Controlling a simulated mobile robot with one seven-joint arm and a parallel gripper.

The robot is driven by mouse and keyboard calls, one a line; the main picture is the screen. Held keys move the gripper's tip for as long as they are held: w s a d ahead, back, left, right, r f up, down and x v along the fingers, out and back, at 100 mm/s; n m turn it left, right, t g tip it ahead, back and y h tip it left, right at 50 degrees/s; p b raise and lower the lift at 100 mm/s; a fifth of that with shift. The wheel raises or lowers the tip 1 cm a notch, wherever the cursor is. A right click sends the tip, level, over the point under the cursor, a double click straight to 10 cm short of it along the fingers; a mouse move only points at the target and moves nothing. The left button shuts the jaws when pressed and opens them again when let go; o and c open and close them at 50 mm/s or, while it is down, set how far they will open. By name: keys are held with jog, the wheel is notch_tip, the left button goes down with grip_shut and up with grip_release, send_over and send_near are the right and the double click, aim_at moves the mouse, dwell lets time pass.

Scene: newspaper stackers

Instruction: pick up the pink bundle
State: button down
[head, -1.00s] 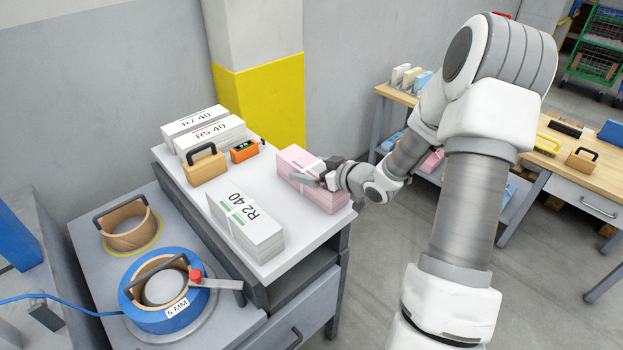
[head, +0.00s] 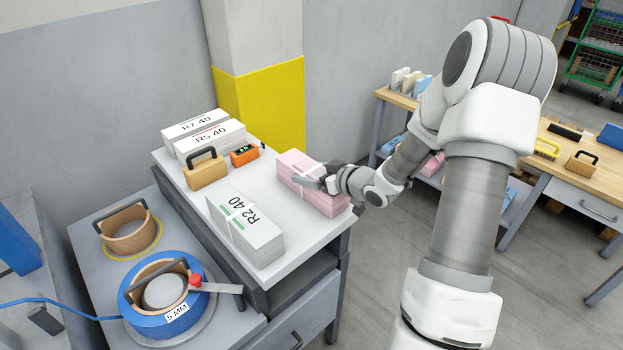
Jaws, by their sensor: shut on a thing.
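The pink bundle (head: 297,165) is a stack of pink paper with a pale band around its middle, at the right edge of the white tabletop (head: 283,281). My gripper (head: 318,181) reaches it from the right and is shut on it near the band. One finger lies across the bundle's top; the other finger is hidden. I cannot tell whether the bundle touches the table.
A white bundle marked R2 40 (head: 246,226) lies to the left in front. Bundles R7 40 (head: 190,122) and R5 40 (head: 209,138), a wooden block with a handle (head: 205,172) and an orange device (head: 244,155) stand behind. A wooden workbench (head: 560,176) is at right.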

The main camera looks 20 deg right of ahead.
jog(key=shift+r, duration=0.25)
